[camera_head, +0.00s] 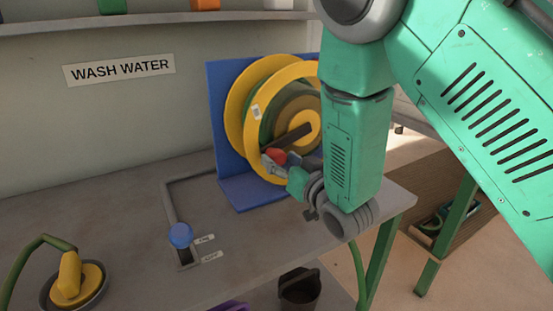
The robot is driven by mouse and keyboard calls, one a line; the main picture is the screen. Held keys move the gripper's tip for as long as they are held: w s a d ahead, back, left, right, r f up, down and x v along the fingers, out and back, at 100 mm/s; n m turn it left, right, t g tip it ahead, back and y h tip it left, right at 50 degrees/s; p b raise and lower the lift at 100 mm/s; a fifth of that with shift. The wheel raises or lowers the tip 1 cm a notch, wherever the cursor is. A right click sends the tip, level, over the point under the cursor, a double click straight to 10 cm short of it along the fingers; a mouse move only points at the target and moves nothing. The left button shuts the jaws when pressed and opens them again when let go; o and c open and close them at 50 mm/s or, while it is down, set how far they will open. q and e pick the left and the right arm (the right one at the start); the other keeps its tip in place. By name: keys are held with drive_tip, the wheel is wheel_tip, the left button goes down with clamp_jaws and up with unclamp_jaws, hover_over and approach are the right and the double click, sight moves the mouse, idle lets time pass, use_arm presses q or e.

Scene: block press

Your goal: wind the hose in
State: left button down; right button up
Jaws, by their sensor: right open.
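The hose reel has yellow rims (236,110) on a blue stand (217,95) on the bench. Some green hose (266,120) shows between the rims. A dark crank arm (292,137) with a red knob (275,156) is on the reel's front. My right gripper (272,163) is open at the red knob; I cannot tell whether it touches. My forearm hides the reel's right side. Another stretch of green hose (358,265) hangs below the bench's front edge. My left gripper is out of view.
A blue tap knob (180,235) on a grey pipe stands in front of the reel, beside small labels. A yellow nozzle (70,275) with green hose rests at lower left. A dark bucket (299,288) is below the bench (130,215). A "WASH WATER" sign (119,69) is on the wall.

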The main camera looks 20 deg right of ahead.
drive_tip(key=shift+w+a, duration=0.1)
drive_tip(key=shift+w, duration=0.8)
drive_tip(key=shift+c, duration=0.4)
clamp_jaws()
